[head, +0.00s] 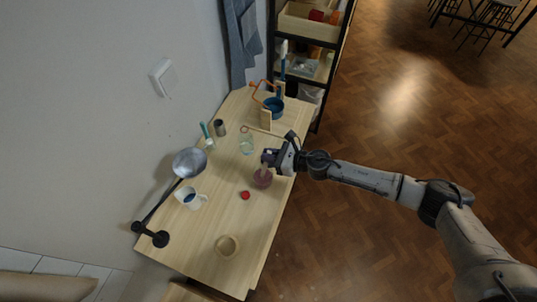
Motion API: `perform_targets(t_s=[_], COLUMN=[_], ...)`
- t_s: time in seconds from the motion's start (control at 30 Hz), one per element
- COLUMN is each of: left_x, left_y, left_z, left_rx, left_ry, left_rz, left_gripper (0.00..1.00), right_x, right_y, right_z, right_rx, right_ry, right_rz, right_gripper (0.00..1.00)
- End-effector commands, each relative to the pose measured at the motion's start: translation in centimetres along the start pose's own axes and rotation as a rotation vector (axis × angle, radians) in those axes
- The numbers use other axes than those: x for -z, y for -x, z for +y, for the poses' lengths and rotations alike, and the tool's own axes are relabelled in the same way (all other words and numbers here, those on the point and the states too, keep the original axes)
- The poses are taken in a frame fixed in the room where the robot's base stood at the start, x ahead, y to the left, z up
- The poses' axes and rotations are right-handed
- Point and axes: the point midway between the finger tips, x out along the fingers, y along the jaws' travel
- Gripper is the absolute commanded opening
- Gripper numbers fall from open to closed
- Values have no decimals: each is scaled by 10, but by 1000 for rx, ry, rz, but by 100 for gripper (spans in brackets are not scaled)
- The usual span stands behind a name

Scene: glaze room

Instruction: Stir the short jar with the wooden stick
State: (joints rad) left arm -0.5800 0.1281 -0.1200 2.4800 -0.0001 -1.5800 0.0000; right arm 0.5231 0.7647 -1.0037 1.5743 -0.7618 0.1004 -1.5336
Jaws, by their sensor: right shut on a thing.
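The short jar (262,180) is a squat jar with dull pink contents, on the table near its right edge. My right gripper (267,160) is directly above it, shut on a thin pale piece that I take for the wooden stick (262,169). Its lower end reaches down to the jar's mouth; how deep it goes is too small to tell, and the fingers hide its upper part. My left gripper is not in view.
A clear glass jar (246,146) stands behind the gripper, with a thin ring-ended tool (262,130) beyond. A red lid (245,195), white pitcher (190,199), lamp (190,162) and wooden bowl (227,246) share the table (205,228). The front middle has free room.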

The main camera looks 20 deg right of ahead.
Motion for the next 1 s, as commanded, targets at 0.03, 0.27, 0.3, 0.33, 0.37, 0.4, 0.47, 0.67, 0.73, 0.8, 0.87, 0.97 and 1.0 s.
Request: perform_targets(t_s=[0.03, 0.27, 0.3, 0.33, 0.37, 0.4, 0.47, 0.67, 0.73, 0.8, 0.87, 0.97, 1.0], left_x=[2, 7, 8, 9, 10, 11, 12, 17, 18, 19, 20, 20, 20], left_y=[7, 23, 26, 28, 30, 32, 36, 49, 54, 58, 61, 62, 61], left_z=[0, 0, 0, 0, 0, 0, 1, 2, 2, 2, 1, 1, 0], left_rx=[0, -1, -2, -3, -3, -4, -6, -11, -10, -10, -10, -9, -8], left_ry=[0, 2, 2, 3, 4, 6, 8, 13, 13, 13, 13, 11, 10], left_rz=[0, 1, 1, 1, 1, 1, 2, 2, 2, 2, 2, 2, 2], left_gripper=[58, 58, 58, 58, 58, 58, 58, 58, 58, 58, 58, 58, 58], right_x=[-7, -24, -27, -29, -31, -34, -38, -52, -57, -62, -64, -65, -65], right_y=[3, 9, 11, 12, 12, 14, 15, 21, 23, 25, 26, 27, 27], right_z=[0, 0, 0, 0, 0, 0, 0, 0, 0, 0, 0, 0, 0], right_rx=[0, 0, 0, 0, 0, 0, 0, 1, 1, 1, 1, 0, 0], right_ry=[0, 1, 1, 2, 2, 2, 1, 1, 1, 1, 1, 1, 1], right_rz=[0, 0, 0, 0, 0, 0, 0, 0, 0, 0, 0, 0, 0], right_gripper=[0, 0, 0, 0, 0, 0, 0, 0, 0, 0, 0, 0, 0])
